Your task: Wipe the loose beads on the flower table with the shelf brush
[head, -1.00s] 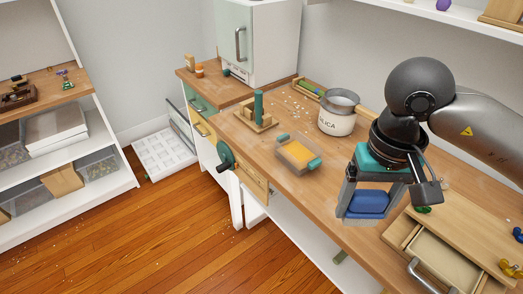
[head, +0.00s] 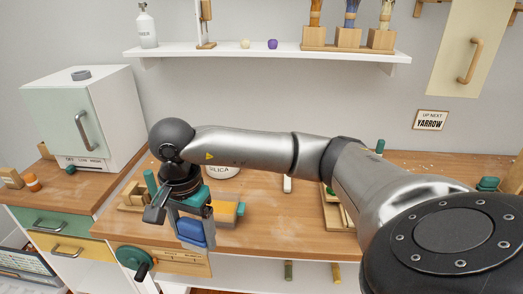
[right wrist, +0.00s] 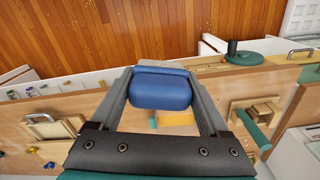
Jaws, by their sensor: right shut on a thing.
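My right gripper (head: 194,238) is shut on a blue rounded block (head: 190,231), held above the front of the wooden worktable (head: 290,228). In the right wrist view the blue block (right wrist: 160,90) sits between the two fingers (right wrist: 160,103); I cannot tell whether it is a brush. Upright brushes stand in wooden holders on the white wall shelf (head: 225,53): one orange (head: 315,13), one blue (head: 351,14), one tan (head: 386,12). Pale specks (head: 428,168) lie on the table at the right; I cannot tell if they are beads. My left gripper is not in view.
The silica pot (head: 223,172) is behind my arm. A white oven (head: 85,120) stands farther left. A green handwheel (head: 133,257) juts from the table front.

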